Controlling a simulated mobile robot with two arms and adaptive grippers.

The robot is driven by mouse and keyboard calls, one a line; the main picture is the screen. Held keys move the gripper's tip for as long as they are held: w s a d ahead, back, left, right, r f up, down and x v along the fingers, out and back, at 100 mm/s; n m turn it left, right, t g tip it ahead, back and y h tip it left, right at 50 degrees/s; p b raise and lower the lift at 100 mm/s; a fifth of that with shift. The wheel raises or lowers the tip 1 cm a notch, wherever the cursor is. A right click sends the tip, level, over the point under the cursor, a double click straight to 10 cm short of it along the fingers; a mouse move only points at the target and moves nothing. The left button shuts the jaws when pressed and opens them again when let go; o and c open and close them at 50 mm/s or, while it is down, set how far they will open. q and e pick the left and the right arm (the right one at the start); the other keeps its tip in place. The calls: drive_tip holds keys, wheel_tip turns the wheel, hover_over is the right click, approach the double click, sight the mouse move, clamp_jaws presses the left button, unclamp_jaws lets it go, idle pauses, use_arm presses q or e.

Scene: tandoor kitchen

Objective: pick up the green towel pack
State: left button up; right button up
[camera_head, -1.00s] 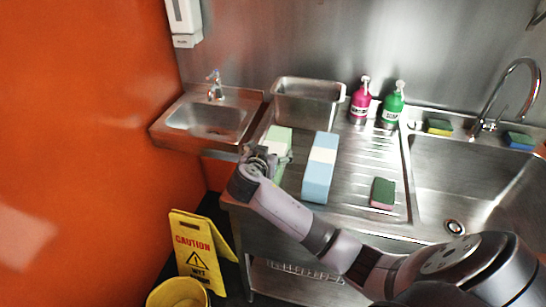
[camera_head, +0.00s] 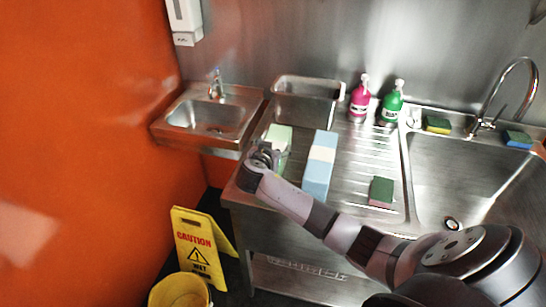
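The green towel pack (camera_head: 280,136) is a pale green block on the steel counter, left of the blue pack. My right arm comes in from the lower right, and its gripper (camera_head: 271,158) is at the near end of the green pack. The gripper and wrist hide the pack's near, lower part. The fingers are small and partly hidden, so I cannot tell whether they are closed on it. My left gripper is not in view.
A blue pack with a pale band (camera_head: 319,166) stands close to the right. A steel bin (camera_head: 306,88) is behind. A green and pink sponge (camera_head: 381,191), a pink bottle (camera_head: 359,103) and a green bottle (camera_head: 391,107) are further right. A yellow caution sign (camera_head: 199,249) stands on the floor.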

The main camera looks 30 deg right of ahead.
drive_tip(key=shift+s+f, duration=0.1)
drive_tip(key=shift+f, duration=0.05)
drive_tip(key=c, duration=1)
drive_tip(key=shift+o, duration=0.2)
